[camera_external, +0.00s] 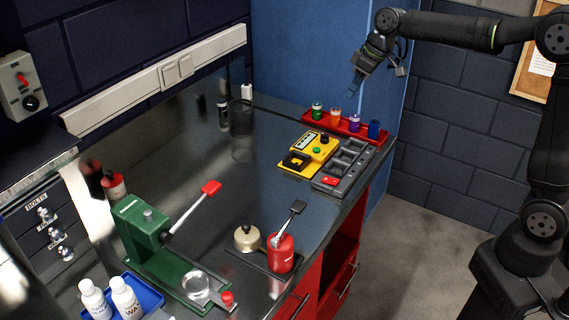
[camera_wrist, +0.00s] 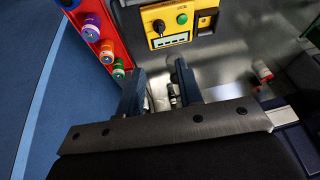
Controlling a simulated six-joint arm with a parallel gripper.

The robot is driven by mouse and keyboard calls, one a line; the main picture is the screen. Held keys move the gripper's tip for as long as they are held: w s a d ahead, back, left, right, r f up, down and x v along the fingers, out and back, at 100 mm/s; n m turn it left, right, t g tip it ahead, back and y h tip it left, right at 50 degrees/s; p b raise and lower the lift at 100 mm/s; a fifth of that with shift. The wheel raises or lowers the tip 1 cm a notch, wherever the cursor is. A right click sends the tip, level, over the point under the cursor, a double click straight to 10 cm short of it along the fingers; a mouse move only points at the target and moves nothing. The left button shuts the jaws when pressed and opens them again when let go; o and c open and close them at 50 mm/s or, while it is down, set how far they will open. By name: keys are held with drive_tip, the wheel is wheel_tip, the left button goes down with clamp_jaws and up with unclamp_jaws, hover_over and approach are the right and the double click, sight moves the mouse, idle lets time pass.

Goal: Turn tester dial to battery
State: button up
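The yellow tester (camera_external: 308,144) lies on the bench in the external view. It has a black dial (camera_external: 325,138), a green button (camera_external: 316,150) and a dark part at its near left end. In the wrist view the tester (camera_wrist: 170,12) is at the top, with the dial (camera_wrist: 158,26) left of the green button (camera_wrist: 182,18) and a small light panel below the dial. The dial's labels are too small to read. My gripper (camera_external: 356,84) is high above the bench, apart from the tester. In the wrist view my gripper (camera_wrist: 160,74) is open and empty.
A red tray (camera_external: 345,126) with several coloured bottles stands just behind the tester. A grey compartment tray (camera_external: 326,184) sits to its right. A green press (camera_external: 139,230) and a red can (camera_external: 281,254) are nearer the front. The bench middle is mostly clear.

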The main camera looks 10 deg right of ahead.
drive_tip(key=n, duration=0.1)
approach(325, 138)
drive_tip(key=x, duration=0.8)
drive_tip(key=shift+w+d+f, duration=0.1)
drive_tip(key=shift+w+d, duration=0.1)
drive_tip(key=c, duration=0.7)
